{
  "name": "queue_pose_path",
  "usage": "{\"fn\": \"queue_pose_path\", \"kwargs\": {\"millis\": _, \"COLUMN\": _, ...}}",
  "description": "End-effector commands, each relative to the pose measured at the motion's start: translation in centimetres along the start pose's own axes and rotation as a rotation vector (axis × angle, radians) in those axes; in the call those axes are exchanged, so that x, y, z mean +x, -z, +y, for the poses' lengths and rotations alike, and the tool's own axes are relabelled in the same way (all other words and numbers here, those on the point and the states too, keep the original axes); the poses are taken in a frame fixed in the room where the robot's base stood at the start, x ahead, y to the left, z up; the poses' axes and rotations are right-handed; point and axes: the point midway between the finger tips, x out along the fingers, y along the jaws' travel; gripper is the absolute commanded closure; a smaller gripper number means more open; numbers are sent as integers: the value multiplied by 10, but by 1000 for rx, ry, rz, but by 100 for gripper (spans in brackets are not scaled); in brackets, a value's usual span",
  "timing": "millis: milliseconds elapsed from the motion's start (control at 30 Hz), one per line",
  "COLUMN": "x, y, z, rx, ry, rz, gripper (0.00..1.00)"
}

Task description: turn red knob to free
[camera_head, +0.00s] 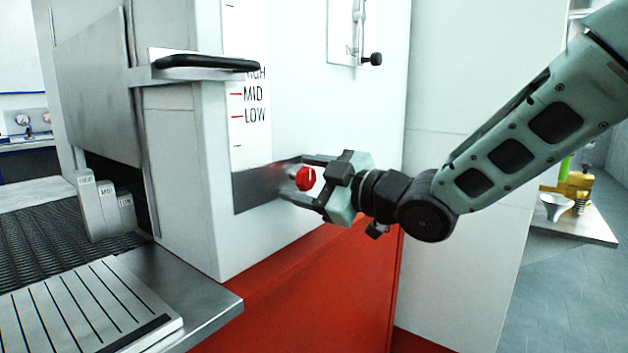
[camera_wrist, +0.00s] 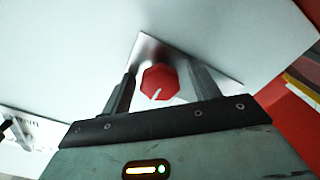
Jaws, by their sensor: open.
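The red knob (camera_head: 305,178) sits on a dark metal plate (camera_head: 250,190) low on the white machine's front. In the wrist view the red knob (camera_wrist: 160,83) shows a white pointer line toward the lower part of its face. My gripper (camera_head: 303,180) is open, with one finger on each side of the knob. In the wrist view my gripper (camera_wrist: 160,92) has gaps between its fingers and the knob. I cannot read any labels around the knob.
A scale with MID and LOW marks (camera_head: 250,95) is above the knob, beside a black-topped handle (camera_head: 205,62). A small lever with a black ball (camera_head: 372,59) is at upper right. Grey labelled blocks (camera_head: 100,207) stand on the mesh belt (camera_head: 40,245) at left.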

Motion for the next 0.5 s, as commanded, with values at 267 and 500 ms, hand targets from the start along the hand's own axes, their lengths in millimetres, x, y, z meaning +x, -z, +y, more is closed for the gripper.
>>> {"fn": "queue_pose_path", "kwargs": {"millis": 267, "x": -33, "y": 0, "z": 0, "rx": -2, "ry": -2, "rz": -2, "gripper": 39}}
{"fn": "queue_pose_path", "kwargs": {"millis": 500, "x": -89, "y": 0, "z": 1, "rx": -3, "ry": -3, "rz": -3, "gripper": 39}}
